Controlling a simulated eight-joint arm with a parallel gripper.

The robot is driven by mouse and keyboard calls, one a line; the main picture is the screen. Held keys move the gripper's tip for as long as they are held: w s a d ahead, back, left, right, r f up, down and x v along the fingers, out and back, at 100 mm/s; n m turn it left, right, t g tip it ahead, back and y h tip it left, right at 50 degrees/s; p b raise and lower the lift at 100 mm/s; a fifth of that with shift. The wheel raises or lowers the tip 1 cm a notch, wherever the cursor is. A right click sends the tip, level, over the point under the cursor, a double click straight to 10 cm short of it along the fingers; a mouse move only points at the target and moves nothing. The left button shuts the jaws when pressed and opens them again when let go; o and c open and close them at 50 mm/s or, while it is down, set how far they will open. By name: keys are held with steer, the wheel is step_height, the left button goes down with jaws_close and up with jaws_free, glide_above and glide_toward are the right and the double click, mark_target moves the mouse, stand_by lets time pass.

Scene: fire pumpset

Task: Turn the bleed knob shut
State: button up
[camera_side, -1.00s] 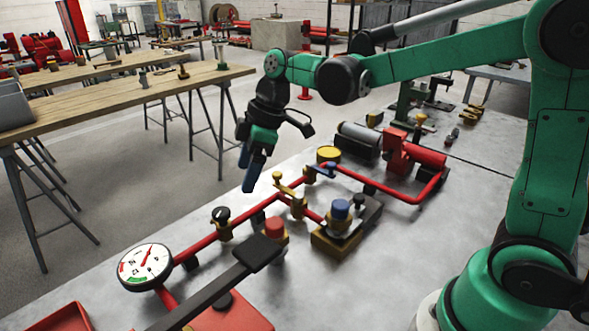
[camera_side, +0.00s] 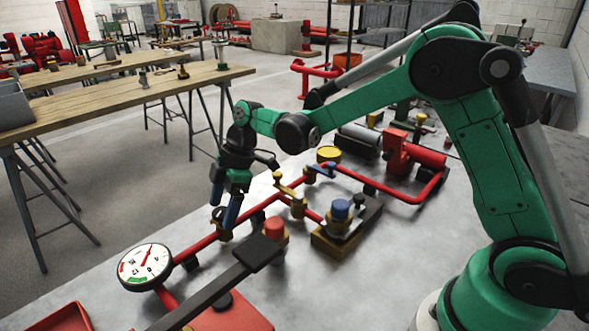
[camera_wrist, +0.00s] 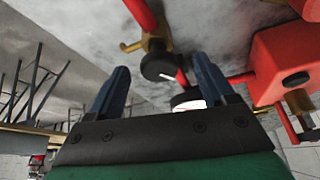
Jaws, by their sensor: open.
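The bleed knob (camera_wrist: 158,66) appears to be a round black knob with a pale line on a brass valve on the red pipe (camera_side: 200,244). In the wrist view it lies between my two blue fingertips, a little beyond them. In the side view my gripper (camera_side: 224,207) points down over that valve, and its fingers largely hide the knob. My gripper (camera_wrist: 160,68) is open with nothing between its fingers. I cannot tell whether a finger touches the knob.
A round gauge (camera_side: 146,267) stands at the near left end of the pipe. A red button (camera_side: 274,229), a dark lever bar (camera_side: 225,280), brass-handled valves (camera_side: 290,187) and a blue-capped unit (camera_side: 340,210) stand close to the right. The bench (camera_side: 400,245) is bare at the front right.

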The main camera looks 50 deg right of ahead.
jaws_close()
steer(key=shift+m, duration=0.3)
steer(key=m+t, duration=0.1)
steer(key=m, duration=0.1)
steer(key=m+t+h, duration=0.1)
steer(key=m, duration=0.2)
steer(key=shift+s+a, duration=0.15)
steer(key=m+h, duration=0.1)
steer(key=m, duration=0.2)
steer(key=m+t+h, duration=0.1)
steer(key=m, duration=0.2)
steer(key=shift+s+a+m, duration=0.1)
steer(key=shift+a+m, duration=0.05)
steer(key=shift+m, duration=0.15)
steer(key=m+h, duration=0.1)
steer(key=m, duration=0.2)
steer(key=m+h, duration=0.1)
steer(key=m, duration=0.2)
steer(key=shift+a+h, duration=0.2)
steer(key=shift+h, duration=0.2)
steer(key=m+h, duration=0.1)
steer(key=m, duration=0.4)
steer(key=shift+a+m+g+h, duration=0.1)
steer(key=shift+m+g+h, duration=0.2)
steer(key=shift+g+h, duration=0.1)
